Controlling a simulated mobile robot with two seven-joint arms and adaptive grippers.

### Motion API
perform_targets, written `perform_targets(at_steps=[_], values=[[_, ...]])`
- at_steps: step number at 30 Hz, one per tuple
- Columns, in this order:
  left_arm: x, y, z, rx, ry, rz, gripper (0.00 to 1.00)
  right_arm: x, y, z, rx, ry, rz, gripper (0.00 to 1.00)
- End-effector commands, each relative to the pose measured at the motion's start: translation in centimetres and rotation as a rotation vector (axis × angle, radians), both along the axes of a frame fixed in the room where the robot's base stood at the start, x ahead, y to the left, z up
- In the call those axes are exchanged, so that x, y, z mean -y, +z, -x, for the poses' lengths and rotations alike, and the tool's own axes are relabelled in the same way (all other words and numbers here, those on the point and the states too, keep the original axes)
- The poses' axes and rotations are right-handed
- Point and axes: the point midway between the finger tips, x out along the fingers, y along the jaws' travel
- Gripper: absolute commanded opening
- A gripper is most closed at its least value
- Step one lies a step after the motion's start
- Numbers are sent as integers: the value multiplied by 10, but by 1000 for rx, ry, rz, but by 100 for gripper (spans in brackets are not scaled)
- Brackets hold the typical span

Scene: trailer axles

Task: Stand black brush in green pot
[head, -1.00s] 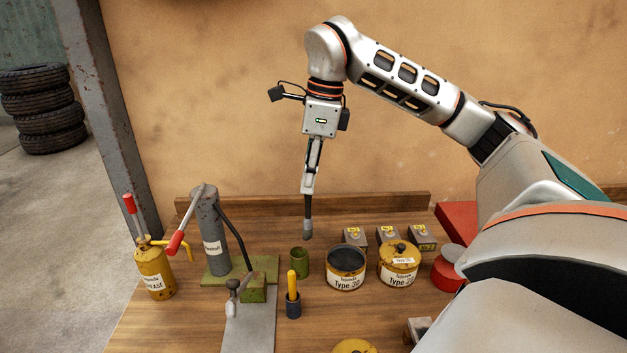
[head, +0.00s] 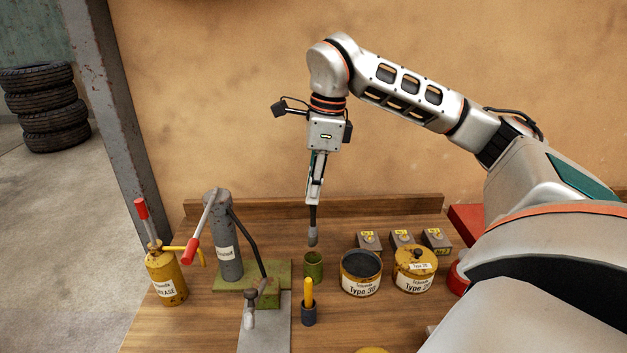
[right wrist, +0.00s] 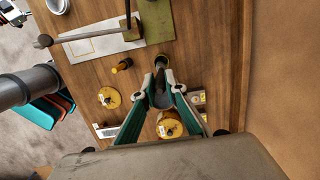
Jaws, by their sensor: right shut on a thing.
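The black brush (head: 313,224) hangs upright, its grey end down, from my right gripper (head: 315,198). The right gripper is shut on the brush's upper part. The green pot (head: 313,266) stands on the bench straight below the brush in the head view, with a small gap between brush end and rim. In the right wrist view the gripper (right wrist: 168,88) points down at the bench, and the pot (right wrist: 161,61) shows just beyond the fingertips, partly covered. The inside of the pot is hard to see.
An open Type 30 tin (head: 361,273) and a lidded yellow tin (head: 415,270) stand right of the pot. A green-based press (head: 228,240) and a grease can (head: 166,278) stand left. Small grey boxes (head: 402,239) sit behind.

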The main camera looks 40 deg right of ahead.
Motion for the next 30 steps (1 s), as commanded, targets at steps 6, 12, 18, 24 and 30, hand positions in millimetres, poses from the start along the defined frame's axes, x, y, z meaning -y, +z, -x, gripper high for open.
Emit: perform_targets(at_steps=[6, 12, 18, 24, 30], values=[[-1, 1, -1, 3, -3, -3, 56, 0, -17, 1, -3, 1, 0, 0], [1, 1, -6, 13, -3, 0, 56, 0, -32, 1, -1, 0, 0, 0], [6, 3, -10, 26, -8, 10, 56, 0, -46, 1, -2, -1, -1, 0], [11, 4, -12, 36, -12, 17, 56, 0, -61, 1, -3, -1, 0, 0], [16, 10, -16, 52, -20, 27, 56, 0, -74, 1, -2, -1, -1, 0]])
